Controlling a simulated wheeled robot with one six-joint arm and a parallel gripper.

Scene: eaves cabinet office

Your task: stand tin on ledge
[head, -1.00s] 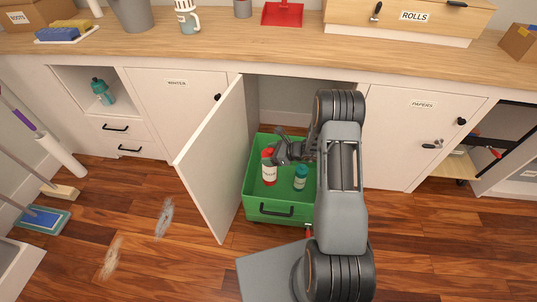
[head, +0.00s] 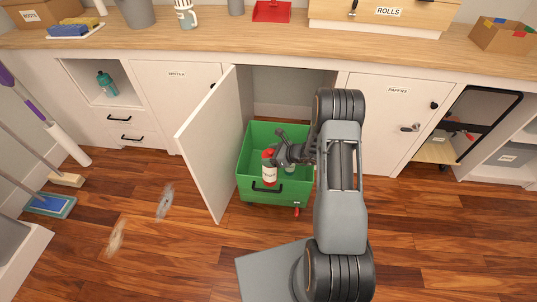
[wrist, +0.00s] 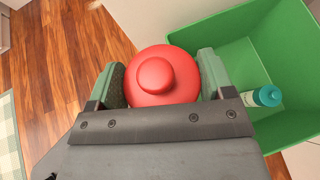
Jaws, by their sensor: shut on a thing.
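The red-capped tin (head: 269,170) with a white band is upright in my gripper (head: 283,155), whose fingers close on it from both sides. Its red top (wrist: 162,77) fills the space between the fingers in the wrist view. In the head view the tin overlaps the front rim of the green crate (head: 250,188). In the wrist view it is beside the crate's inside; its base is hidden there. I cannot tell which surface is the ledge; a long wooden worktop (head: 262,47) runs above the cabinets.
A teal-capped bottle (wrist: 262,97) lies or stands inside the crate, partly hidden in the head view. An open white cabinet door (head: 212,145) stands left of the crate. The wood floor to the right is clear.

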